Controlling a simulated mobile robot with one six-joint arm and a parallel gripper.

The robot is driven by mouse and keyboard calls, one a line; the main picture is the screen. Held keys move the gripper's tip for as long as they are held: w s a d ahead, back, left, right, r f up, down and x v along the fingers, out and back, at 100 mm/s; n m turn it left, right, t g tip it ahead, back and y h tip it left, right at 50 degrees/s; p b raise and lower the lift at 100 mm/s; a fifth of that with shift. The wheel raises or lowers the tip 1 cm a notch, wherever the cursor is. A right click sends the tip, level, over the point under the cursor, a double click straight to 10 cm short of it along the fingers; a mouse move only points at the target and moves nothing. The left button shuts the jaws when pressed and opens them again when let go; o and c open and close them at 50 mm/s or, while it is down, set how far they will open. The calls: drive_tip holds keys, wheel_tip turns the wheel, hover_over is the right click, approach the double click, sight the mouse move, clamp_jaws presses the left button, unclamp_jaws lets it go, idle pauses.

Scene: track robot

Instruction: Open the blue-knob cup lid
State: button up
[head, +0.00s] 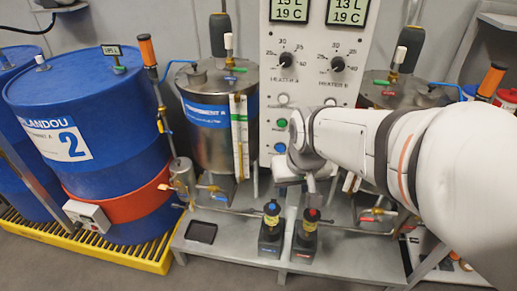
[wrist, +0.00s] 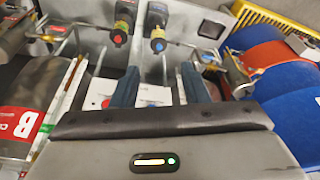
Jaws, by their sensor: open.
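The blue-knob cup (head: 271,213) is a small yellowish cup with a blue knob on its lid, standing on a black base on the grey bench. It also shows in the wrist view (wrist: 158,44), beyond my fingertips. Its lid appears to sit on the cup. A similar red-knob cup (head: 311,218) stands just right of it in the head view, and to its left in the wrist view (wrist: 122,30). My gripper (wrist: 160,78) is open and empty, apart from both cups. In the head view my gripper (head: 310,183) hangs above and behind them, its fingers partly hidden.
A steel tank (head: 205,140) with pipes and valves stands behind at left. A blue drum (head: 95,130) stands on a yellow pallet (head: 110,247) at far left. A heater panel (head: 310,60) rises behind. A black tray (head: 201,232) lies on the bench. The front bench edge is clear.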

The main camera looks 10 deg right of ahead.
drive_tip(key=t+b, duration=0.1)
drive_tip(key=b, duration=1.6)
approach(272, 206)
drive_tip(key=f, duration=0.1)
drive_tip(key=shift+n, duration=0.3)
drive_tip(key=b+x, duration=0.1)
drive_tip(key=x, duration=0.6)
drive_tip(key=shift+w+f+b, duration=0.2)
drive_tip(key=shift+f+b, duration=0.05)
drive_tip(key=shift+b, duration=0.1)
drive_tip(key=shift+c, duration=0.2)
clamp_jaws()
